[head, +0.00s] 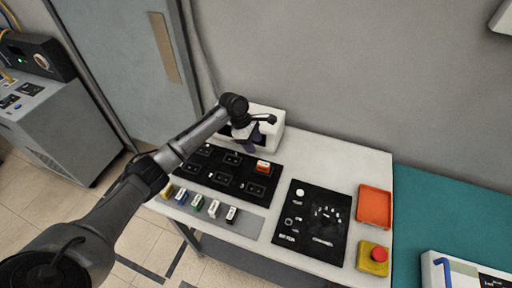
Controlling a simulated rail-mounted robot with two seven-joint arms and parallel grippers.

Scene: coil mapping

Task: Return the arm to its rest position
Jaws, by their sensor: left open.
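My left arm reaches in from the lower left, over the left part of the white table (348,160). My left gripper (257,143) is at its end, small and dark, in front of a white box (272,115) at the table's back edge. It is open, and I see nothing held in it. Whether it touches the box I cannot tell. My right gripper is not in view.
A black panel with marked slots (226,184) holds one orange-topped block (262,167). Several coloured blocks (214,208) stand on a grey strip. A black dial panel (312,222), an orange tray (375,206) and a red button on a yellow box (378,254) are to the right.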

